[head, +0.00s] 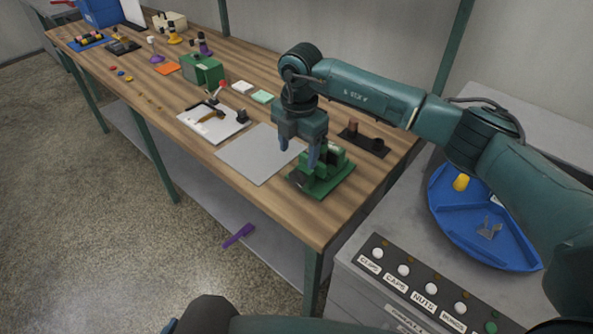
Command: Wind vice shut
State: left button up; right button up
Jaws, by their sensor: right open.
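A green vice (322,177) sits near the right end of the wooden bench, on a flat green base. Its jaws and handle are partly hidden behind my right gripper, and I cannot tell how far apart the jaws are. My right gripper (299,153) points down with its blue fingers open, at the left side of the vice. I cannot tell whether a finger touches the vice. My left gripper is not in view.
A grey mat (255,158) lies left of the vice, and a white board (213,122) with tools lies beyond. A black holder (364,142) stands behind the vice. A blue tray (470,225) and a button panel (420,287) are at right. A purple object (239,235) lies below the bench.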

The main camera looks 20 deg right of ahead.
aim_at(297, 173)
notch_tip(297, 173, down, 7)
jog(key=shift+w+a+f+p, duration=0.1)
jog(key=shift+f+p, duration=0.05)
jog(key=shift+p, duration=0.2)
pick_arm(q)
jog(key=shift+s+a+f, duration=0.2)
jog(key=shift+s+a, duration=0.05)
pick_arm(e)
jog(key=shift+f, duration=0.45)
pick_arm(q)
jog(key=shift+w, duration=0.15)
pick_arm(e)
jog(key=shift+c, duration=0.9)
jog(key=c, duration=0.8)
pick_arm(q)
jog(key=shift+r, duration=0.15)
